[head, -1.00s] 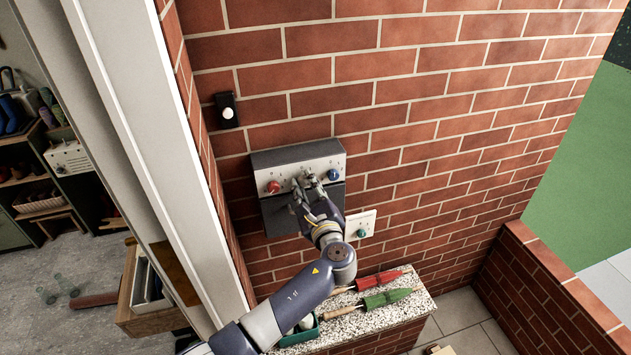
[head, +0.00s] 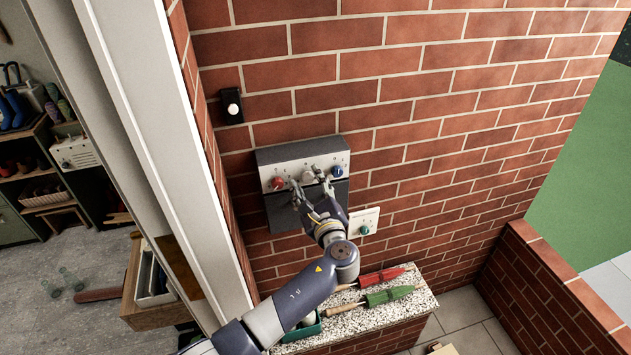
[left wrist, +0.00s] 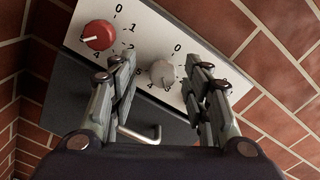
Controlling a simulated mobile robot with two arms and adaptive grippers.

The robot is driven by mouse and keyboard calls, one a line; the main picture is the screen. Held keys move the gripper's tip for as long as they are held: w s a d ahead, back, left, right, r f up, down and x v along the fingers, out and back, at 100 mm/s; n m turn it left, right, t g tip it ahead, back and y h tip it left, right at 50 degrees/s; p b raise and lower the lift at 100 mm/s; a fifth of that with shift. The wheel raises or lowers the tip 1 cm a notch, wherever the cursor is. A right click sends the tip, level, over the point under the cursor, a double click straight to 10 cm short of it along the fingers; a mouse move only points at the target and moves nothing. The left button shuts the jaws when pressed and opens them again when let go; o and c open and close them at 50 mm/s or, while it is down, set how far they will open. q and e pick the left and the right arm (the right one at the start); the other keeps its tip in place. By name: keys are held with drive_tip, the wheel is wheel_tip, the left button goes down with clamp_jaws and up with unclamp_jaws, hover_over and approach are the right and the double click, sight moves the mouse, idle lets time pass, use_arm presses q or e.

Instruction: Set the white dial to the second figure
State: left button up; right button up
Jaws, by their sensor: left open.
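The white dial (head: 308,175) is on the pale sloped face of a control box (head: 262,165) on the brick wall, between a red dial (head: 277,183) and a blue dial (head: 337,171). In the left wrist view the white dial (left wrist: 162,73) shows between my fingers, with figures around it partly covered; I cannot tell where its pointer stands. The red dial (left wrist: 98,35) is to its left, its white mark pointing lower left. My left gripper (head: 310,184) is open in front of the white dial, one finger on each side, with gaps. My right gripper is not in view.
A switch plate with a green knob (head: 364,230) is at the box's lower right. Below, a speckled ledge (head: 412,303) bears red and green tools (head: 390,296) and a green tray (head: 303,330). A black fitting with a white button (head: 232,107) is above. A white post stands left.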

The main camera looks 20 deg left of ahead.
use_arm(q)
drive_tip(key=v, duration=1.1)
drive_tip(key=shift+s+a+r, duration=0.15)
drive_tip(key=shift+s+a, duration=0.15)
drive_tip(key=shift+s, duration=0.05)
drive_tip(key=shift+w, duration=0.1)
drive_tip(key=s+a+f+n+g+h+b, duration=0.15)
drive_tip(key=s+f, duration=0.25)
drive_tip(key=f, duration=1)
drive_tip(key=s+a+f+n+g+h+b, duration=0.1)
drive_tip(key=s+f+g+h+b, duration=0.2)
drive_tip(key=f, duration=1.1)
drive_tip(key=s+a+f+n+g+h+b, duration=0.1)
drive_tip(key=s+f+n+g+h, duration=0.2)
drive_tip(key=f, duration=1.2)
drive_tip(key=s+a+f+n+g+b, duration=0.2)
drive_tip(key=s+f+n, duration=0.3)
drive_tip(key=s+f, duration=0.4)
drive_tip(key=s+a+f+n+g+h+b, duration=0.1)
drive_tip(key=s+f+n, duration=0.4)
drive_tip(key=s, duration=1.3)
drive_tip(key=s+a+f+n+g+h+b, duration=0.1)
drive_tip(key=s+a+f+n+g+b, duration=0.2)
drive_tip(key=s+f, duration=1)
drive_tip(key=shift+s+a+n+b, duration=0.25)
drive_tip(key=shift+n+b, duration=0.35)
drive_tip(key=shift+n, duration=0.55)
